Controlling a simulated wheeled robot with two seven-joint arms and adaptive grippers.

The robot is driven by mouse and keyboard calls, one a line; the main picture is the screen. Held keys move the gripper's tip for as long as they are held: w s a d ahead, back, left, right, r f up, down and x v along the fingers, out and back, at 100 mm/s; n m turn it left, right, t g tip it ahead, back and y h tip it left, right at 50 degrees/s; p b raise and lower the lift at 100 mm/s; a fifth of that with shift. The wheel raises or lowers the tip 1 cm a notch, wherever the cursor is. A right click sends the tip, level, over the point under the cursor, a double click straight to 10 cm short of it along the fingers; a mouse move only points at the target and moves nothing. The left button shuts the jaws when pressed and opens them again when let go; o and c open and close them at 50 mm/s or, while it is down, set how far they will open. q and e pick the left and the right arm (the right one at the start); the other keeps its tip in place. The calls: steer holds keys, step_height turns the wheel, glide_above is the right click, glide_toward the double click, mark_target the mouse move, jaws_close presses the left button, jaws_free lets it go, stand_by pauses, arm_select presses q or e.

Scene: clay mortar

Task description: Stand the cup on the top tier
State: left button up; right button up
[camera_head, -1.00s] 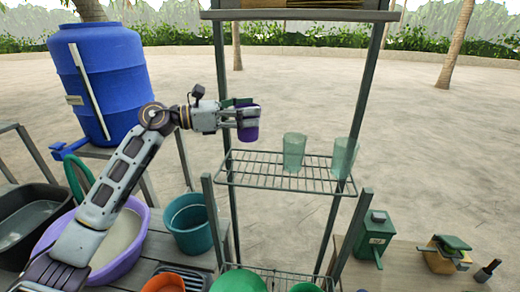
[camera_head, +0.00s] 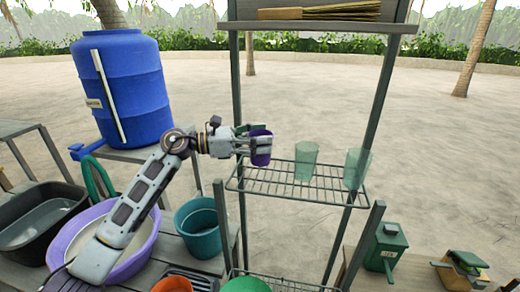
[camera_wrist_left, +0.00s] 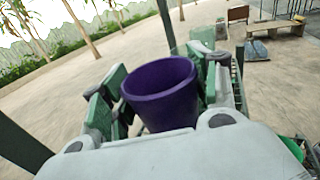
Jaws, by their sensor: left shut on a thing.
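A purple cup (camera_head: 261,148) is held upright in my left gripper (camera_head: 255,146), whose fingers are shut around its sides. The cup also shows in the left wrist view (camera_wrist_left: 163,92), mouth towards the camera, between the green finger pads. The wire top tier (camera_head: 270,184) of the rack is just below and to the right of the cup, which is over or near its left end. Two translucent green cups stand on this tier, one near the middle (camera_head: 306,162) and one at the right (camera_head: 356,168). My right gripper is not in view.
A wooden shelf with a straw broom (camera_head: 320,13) is above the rack. Rack posts (camera_head: 236,90) stand close to my left gripper. A blue barrel (camera_head: 122,88), a purple basin (camera_head: 150,240) and a teal bucket (camera_head: 198,228) are at left. Green boxes (camera_head: 386,246) are at right.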

mark_target(261, 160)
arm_select(q)
steer(key=shift+f, duration=1.65)
steer(key=shift+f, duration=0.2)
steer(key=o, duration=1.1)
steer(key=shift+r, duration=0.15)
